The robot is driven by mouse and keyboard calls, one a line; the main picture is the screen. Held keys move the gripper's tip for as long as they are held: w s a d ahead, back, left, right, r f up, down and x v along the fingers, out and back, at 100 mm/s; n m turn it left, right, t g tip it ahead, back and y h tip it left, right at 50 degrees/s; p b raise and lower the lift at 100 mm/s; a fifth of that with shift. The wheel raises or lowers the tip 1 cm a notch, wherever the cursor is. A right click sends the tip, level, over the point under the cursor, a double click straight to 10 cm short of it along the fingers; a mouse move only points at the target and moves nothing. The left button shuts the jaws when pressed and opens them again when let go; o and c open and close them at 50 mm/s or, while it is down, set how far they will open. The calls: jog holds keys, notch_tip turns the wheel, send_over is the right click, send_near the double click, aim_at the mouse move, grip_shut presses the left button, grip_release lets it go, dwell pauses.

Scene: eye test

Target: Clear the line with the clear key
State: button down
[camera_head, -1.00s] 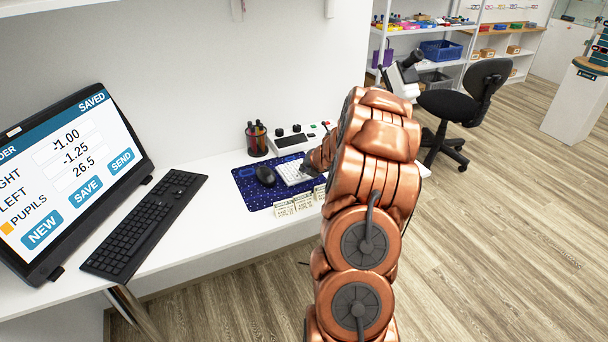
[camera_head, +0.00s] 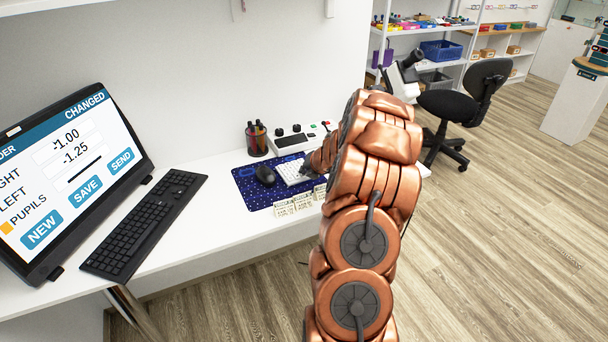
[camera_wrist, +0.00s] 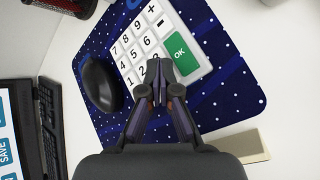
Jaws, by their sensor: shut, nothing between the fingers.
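The white keypad (camera_wrist: 140,34) lies on the blue starry mat (camera_wrist: 232,88), with number keys, plus, minus and a green OK key (camera_wrist: 181,54) in the wrist view. My gripper (camera_wrist: 160,68) is shut and empty, its fingertips over the lower part of the keypad. It covers the keys there, and I cannot see a clear key or tell whether the tips touch. In the head view the keypad (camera_head: 291,173) is partly behind my arm. The screen (camera_head: 75,175) reads CHANGED, with -1.00, -1.25 and only a dark stroke in the PUPILS field, which has an orange square beside it.
A black mouse (camera_wrist: 101,84) lies left of the keypad. A black keyboard (camera_head: 145,222) lies before the screen. A pen cup (camera_head: 257,140) and a control box (camera_head: 291,142) stand behind the mat. Small label cards (camera_head: 300,203) stand at the desk's front edge.

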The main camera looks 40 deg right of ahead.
dwell(0.4)
jog(key=shift+r+p, duration=0.9)
jog(key=shift+p, duration=0.4)
notch_tip(320, 180, up, 5)
jog(key=p, duration=0.6)
dwell(0.5)
